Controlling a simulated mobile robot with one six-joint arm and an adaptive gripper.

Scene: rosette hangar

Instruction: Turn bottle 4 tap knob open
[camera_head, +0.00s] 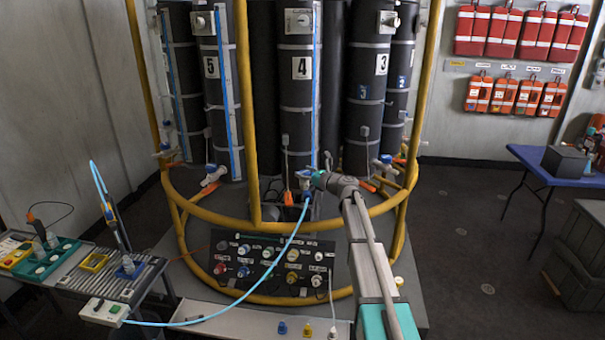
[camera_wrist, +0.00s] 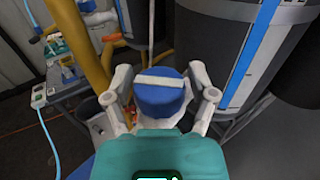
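Bottle 4 (camera_head: 297,110) is a tall dark cylinder with a white "4" label, standing in the middle of the rosette. Its tap is low at the front, where a small blue part (camera_head: 305,173) shows beside my gripper (camera_head: 318,181). In the wrist view, the blue round tap knob (camera_wrist: 161,99) with a white bar across its top is centred between the fingers of my gripper (camera_wrist: 160,74). The fingers stand on either side of the knob, with a visible gap at each side. The tap body below is mostly hidden by the knob and gripper.
A yellow rail (camera_head: 255,215) rings the bottles in front. A control panel (camera_head: 272,266) with several knobs sits below. A light-blue hose (camera_head: 262,283) runs from the tap area to the left bench (camera_head: 105,275). Bottles 5 (camera_head: 212,100) and 3 (camera_head: 366,100) flank bottle 4.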

